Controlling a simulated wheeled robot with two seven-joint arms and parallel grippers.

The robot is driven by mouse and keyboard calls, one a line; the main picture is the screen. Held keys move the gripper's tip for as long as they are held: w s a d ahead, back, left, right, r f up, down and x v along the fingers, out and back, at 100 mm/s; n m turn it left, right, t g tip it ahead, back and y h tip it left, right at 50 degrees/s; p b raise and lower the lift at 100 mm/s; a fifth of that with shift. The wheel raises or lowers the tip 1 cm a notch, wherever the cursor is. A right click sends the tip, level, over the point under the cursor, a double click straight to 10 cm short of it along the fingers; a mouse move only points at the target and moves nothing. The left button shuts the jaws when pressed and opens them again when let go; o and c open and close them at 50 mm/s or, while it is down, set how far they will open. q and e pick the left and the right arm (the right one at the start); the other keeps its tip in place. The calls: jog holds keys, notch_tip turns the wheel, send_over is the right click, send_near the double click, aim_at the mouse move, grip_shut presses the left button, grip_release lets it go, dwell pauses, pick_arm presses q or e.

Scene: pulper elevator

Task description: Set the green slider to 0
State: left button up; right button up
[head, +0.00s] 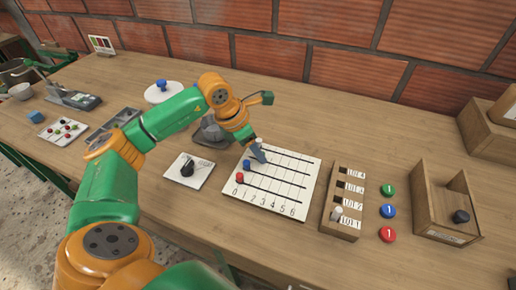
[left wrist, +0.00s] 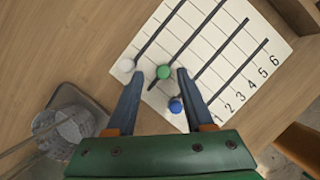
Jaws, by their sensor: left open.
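The white slider board (head: 290,187) lies on the table with dark parallel tracks and numbers 0 to 6 along its near edge. In the left wrist view, the green knob (left wrist: 163,71) sits slightly up its track, with a short bit of track showing on its lower-left side. My left gripper (left wrist: 160,74) is open, its fingertips on either side of the green knob; contact cannot be told. In the head view, the gripper (head: 258,153) hides the green knob. The blue knob (left wrist: 176,105) and white knob (left wrist: 126,65) are close by. The red knob (head: 240,177) is near 0.
A small panel with a dark knob (head: 187,169) lies left of the board. A wooden slotted block (head: 343,204), several round numbered discs (head: 388,211) and a wooden box (head: 443,208) stand to the right. A clear container (left wrist: 70,125) is beside the gripper.

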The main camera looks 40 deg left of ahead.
pick_arm(q)
grip_shut()
jog(key=shift+r, duration=0.1)
dwell(1.3)
